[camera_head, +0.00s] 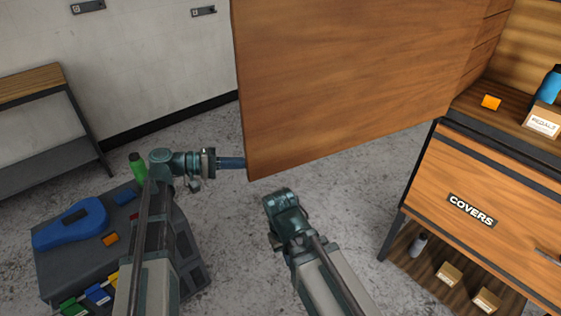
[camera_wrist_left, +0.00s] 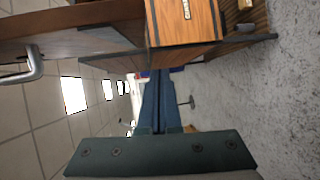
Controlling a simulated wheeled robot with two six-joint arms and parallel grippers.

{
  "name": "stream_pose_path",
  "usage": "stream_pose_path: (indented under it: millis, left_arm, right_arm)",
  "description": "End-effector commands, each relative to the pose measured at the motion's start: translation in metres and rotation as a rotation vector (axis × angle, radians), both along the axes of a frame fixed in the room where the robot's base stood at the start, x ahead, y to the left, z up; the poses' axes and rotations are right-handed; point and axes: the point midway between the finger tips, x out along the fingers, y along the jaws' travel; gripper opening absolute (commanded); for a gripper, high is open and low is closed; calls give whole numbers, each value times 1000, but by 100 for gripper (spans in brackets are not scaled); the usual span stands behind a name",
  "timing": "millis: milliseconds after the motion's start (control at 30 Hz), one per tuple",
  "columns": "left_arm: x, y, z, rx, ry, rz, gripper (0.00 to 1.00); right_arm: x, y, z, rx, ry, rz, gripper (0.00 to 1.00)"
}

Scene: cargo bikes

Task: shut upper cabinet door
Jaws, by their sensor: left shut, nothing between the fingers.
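The upper cabinet door (camera_head: 350,80) is a large wooden panel standing open, swung out from the cabinet on the right. In the left wrist view the door (camera_wrist_left: 75,20) runs along the upper left, with a silver handle (camera_wrist_left: 35,64) on it. My left gripper (camera_head: 240,163) is shut and empty, its fingers pointing right at the door's lower left edge. The tips meet that edge in the picture; I cannot tell whether they touch it. The closed fingers (camera_wrist_left: 160,85) also show in the wrist view. My right gripper (camera_head: 282,200) is below the door, its fingers hidden.
Below is a closed COVERS drawer (camera_head: 480,205). A dark cart (camera_head: 60,270) with tools stands lower left; a bench (camera_head: 35,85) is far left. Grey floor is clear between.

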Motion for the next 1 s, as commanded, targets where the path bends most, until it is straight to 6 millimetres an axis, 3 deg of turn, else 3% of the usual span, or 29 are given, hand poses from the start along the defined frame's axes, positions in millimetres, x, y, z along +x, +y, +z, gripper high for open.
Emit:
stream_pose_path:
  millis: [200,467,1000]
  left_arm:
    - [15,17,27,-142,-25,23,0]
    - [16,11,29,-153,-27,23,0]
    - [24,-86,29,-151,-27,21,0]
  right_arm:
    - [0,0,-5,0,0,0,0]
    - [0,0,-5,0,0,0,0]
    - [0,0,-5,0,0,0,0]
